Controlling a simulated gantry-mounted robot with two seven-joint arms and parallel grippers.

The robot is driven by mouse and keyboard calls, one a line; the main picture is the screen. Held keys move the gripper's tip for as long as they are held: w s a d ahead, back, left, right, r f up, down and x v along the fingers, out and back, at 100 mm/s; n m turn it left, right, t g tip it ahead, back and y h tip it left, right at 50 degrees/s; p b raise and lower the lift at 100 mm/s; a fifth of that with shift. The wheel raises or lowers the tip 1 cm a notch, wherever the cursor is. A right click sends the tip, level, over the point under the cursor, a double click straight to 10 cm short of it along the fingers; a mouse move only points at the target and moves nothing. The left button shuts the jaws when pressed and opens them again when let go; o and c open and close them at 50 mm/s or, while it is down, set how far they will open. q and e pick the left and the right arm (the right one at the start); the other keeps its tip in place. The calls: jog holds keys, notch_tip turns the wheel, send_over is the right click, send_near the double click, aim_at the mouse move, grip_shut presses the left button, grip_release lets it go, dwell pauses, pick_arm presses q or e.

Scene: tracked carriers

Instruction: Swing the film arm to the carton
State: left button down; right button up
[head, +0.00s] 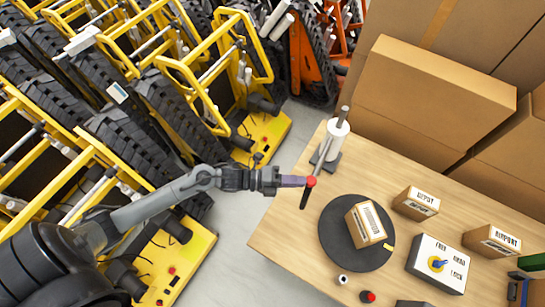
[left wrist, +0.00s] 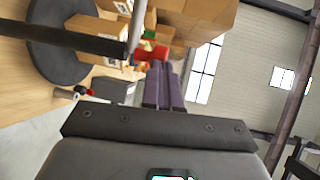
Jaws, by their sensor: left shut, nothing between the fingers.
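The film arm (head: 321,166) is a dark bar by the post with the white film roll (head: 336,136), at the left edge of the table. A red knob (head: 311,181) sits on it; the bar (left wrist: 70,38) and the knob (left wrist: 152,53) also show in the left wrist view. My left gripper (head: 305,181) is shut and empty, its purple fingertips at the knob; I cannot tell if they touch. The carton (head: 366,224) stands on the dark round turntable (head: 338,251), right of and nearer than the knob. My right gripper is not in view.
A switch box (head: 437,263) with a blue knob stands right of the turntable. Small labelled boxes (head: 416,203) (head: 494,243) and a red-topped button (head: 367,296) are on the wooden table. Large cartons (head: 430,95) stand behind. Yellow tracked carriers (head: 262,135) fill the left.

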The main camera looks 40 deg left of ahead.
pick_arm(q)
jog(key=shift+w+d+f+b, duration=0.15)
jog(key=shift+d+b, duration=0.2)
jog(key=shift+d, duration=0.95)
jog(key=shift+w+d+b, duration=0.15)
jog(key=shift+d+b, duration=0.2)
jog(key=shift+d, duration=0.95)
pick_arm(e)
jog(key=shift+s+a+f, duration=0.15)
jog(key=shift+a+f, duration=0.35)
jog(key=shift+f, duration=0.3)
pick_arm(q)
jog(key=shift+s, duration=0.1)
jog(key=s+d+b+v, duration=0.1)
jog(key=v, duration=1.2)
jog(key=shift+s, duration=0.65)
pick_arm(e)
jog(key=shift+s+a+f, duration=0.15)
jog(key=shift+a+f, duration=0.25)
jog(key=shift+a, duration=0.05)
